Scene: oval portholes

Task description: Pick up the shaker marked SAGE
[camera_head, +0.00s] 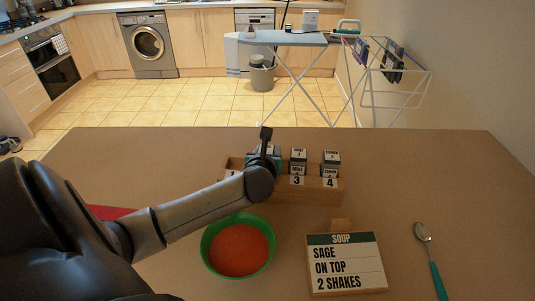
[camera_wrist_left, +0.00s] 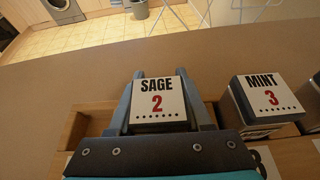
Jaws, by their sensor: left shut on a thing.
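The shaker marked SAGE (camera_wrist_left: 158,104) has a white lid with a red 2 and a row of dots. It sits between the two fingers of my left gripper (camera_wrist_left: 157,98), which is shut on it. In the head view my left gripper (camera_head: 265,152) is over the wooden rack (camera_head: 316,197), and my arm hides much of the rack's left part. I cannot tell whether the shaker is clear of its slot. My right gripper is not in view.
The MINT shaker (camera_wrist_left: 262,97) stands just right of SAGE, with another shaker (camera_head: 331,157) beyond. The rack's left slot (camera_wrist_left: 90,124) looks empty. A green bowl (camera_head: 206,249) of red soup, a card (camera_head: 345,264) reading SAGE ON TOP 2 SHAKES and a spoon (camera_head: 432,260) lie nearer.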

